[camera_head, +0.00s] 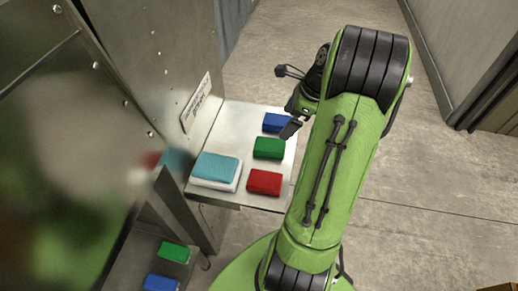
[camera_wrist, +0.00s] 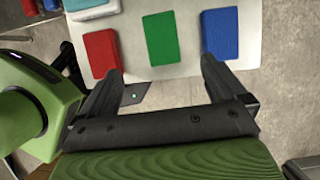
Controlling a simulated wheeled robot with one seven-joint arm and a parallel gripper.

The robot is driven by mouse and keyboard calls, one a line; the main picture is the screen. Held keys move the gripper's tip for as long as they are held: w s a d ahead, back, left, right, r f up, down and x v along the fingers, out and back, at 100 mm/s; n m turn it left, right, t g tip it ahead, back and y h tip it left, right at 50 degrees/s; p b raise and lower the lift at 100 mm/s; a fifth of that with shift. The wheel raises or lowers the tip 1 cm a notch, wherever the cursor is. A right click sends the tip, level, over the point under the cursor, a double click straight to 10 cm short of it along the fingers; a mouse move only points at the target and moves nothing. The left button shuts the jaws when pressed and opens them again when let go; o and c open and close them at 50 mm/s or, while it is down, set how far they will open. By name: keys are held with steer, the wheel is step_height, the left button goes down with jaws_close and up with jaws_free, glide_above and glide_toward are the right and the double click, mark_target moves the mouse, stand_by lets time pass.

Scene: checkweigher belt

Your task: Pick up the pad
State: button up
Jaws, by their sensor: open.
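Several pads lie on a metal shelf (camera_head: 262,198). A teal pad (camera_head: 216,166) rests on top of a white one (camera_head: 232,184) at the shelf's left. A red pad (camera_head: 264,182), a green pad (camera_head: 268,147) and a blue pad (camera_head: 276,122) lie apart in a row along the right side. In the wrist view the red (camera_wrist: 102,52), green (camera_wrist: 160,38) and blue (camera_wrist: 220,34) pads lie beyond my fingertips. My gripper (camera_wrist: 161,68) is open and empty, its fingers spread near the shelf edge. In the head view my arm partly hides it.
A metal cabinet with a label plate (camera_head: 196,103) stands left of the shelf. Below, a lower surface holds another green pad (camera_head: 174,252) and a blue pad (camera_head: 160,282). A large blurred shape covers the head view's left. Open concrete floor lies behind and to the right.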

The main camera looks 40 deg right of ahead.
steer(key=b, duration=0.3)
glide_above(270, 144)
steer(key=s+d, duration=0.1)
steer(key=s, duration=0.1)
steer(key=f, duration=0.7)
steer(key=shift+w+f, duration=0.2)
steer(key=shift+f, duration=0.1)
steer(key=b+x, duration=0.2)
steer(key=x, duration=0.3)
steer(key=shift+d+f, duration=0.1)
steer(key=shift+f, duration=0.25)
steer(key=shift+s+r, duration=0.1)
steer(key=shift+r, duration=0.05)
steer(key=shift+c, duration=0.2)
steer(key=c, duration=1)
steer(key=shift+r, duration=0.1)
step_height(270, 144, up, 10)
steer(key=p, duration=0.4)
